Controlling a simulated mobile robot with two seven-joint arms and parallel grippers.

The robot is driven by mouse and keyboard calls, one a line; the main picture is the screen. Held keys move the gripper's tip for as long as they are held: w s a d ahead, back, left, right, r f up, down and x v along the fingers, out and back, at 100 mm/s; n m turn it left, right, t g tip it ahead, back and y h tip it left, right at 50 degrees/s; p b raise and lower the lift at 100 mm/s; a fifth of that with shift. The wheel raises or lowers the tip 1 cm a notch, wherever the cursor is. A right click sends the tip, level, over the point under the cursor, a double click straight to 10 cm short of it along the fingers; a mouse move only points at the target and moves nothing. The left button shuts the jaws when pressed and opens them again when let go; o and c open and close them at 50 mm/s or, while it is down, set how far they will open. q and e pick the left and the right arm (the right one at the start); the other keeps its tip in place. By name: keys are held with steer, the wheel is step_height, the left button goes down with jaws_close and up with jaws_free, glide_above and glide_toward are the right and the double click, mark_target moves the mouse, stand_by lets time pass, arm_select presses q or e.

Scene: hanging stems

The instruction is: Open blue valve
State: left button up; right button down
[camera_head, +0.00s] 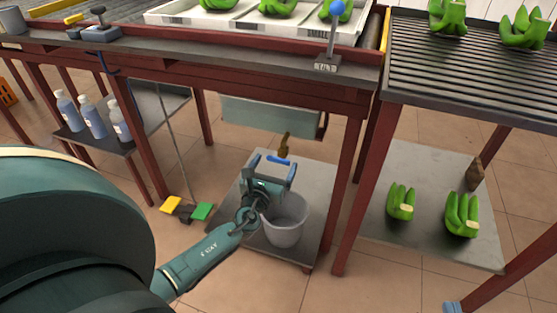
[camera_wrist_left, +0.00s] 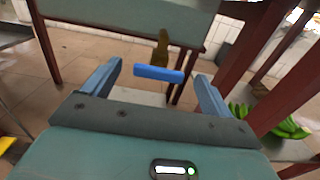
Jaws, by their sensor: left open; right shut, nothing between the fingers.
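The blue valve handle (camera_head: 278,159) lies crosswise on a brass-coloured tap (camera_head: 284,145) below the grey basin. In the left wrist view the handle (camera_wrist_left: 158,73) shows between and ahead of my left gripper's fingers (camera_wrist_left: 159,70), with the brass tap (camera_wrist_left: 161,48) behind it. My left gripper (camera_head: 270,165) is open and empty, with one finger to each side of the handle. A gap shows between the handle and each finger. Only the blue tips of my right gripper (camera_head: 452,307) show at the bottom edge of the head view, close together.
A grey bucket (camera_head: 285,222) stands on the low shelf (camera_head: 308,165) below the tap. The grey basin (camera_head: 262,116) hangs above, between red table legs. Yellow (camera_head: 171,205) and green (camera_head: 202,211) pedals lie on the floor at left. Green bananas (camera_head: 461,215) stand on a shelf at right.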

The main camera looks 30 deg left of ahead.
mark_target(278, 160)
arm_select(q)
steer(key=shift+x, duration=1.8)
arm_select(e)
steer(key=shift+a+r+y, duration=0.1)
steer(key=shift+a+y, duration=0.05)
steer(key=shift+y, duration=0.15)
arm_select(q)
steer(key=shift+c, duration=0.5)
steer(key=c, duration=0.9)
steer(key=shift+b, duration=0.3)
